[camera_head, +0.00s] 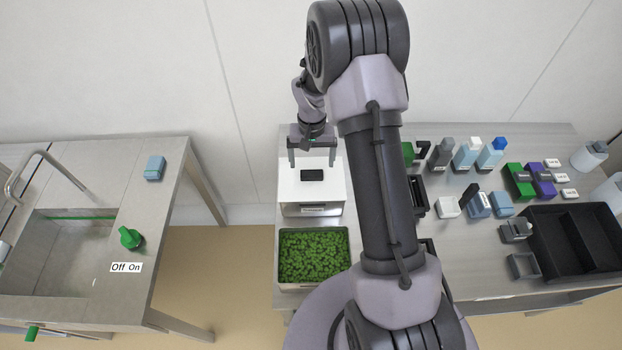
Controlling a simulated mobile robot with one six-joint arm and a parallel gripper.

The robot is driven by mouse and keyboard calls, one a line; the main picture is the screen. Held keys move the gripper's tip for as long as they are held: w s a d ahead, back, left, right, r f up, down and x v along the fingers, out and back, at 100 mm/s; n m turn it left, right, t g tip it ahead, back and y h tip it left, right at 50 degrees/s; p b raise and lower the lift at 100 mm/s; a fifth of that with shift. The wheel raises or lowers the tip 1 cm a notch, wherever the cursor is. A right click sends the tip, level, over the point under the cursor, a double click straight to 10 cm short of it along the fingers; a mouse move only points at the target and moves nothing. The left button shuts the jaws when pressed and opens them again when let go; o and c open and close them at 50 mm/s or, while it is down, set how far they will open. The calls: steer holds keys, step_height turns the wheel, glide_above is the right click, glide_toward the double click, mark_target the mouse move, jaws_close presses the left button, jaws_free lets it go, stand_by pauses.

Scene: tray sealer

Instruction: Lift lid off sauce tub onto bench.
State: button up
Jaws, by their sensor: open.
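The fingers show just behind the handle in the picture. I cannot tell how high they are above the lid.
A tray of green herbs (314,256) stands in front of the tub. My arm hides the bench to the right of it. Bottles, small boxes and a black divided crate (570,245) fill the right side. A sink unit (75,255) stands apart at left.

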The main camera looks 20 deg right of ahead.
mark_target(312, 173)
step_height(312, 173, down, 6)
steer(key=shift+w+r+b, duration=0.1)
steer(key=shift+b, duration=0.65)
steer(key=shift+c, duration=0.2)
steer(key=shift+r, duration=0.1)
steer(key=c, duration=1.5)
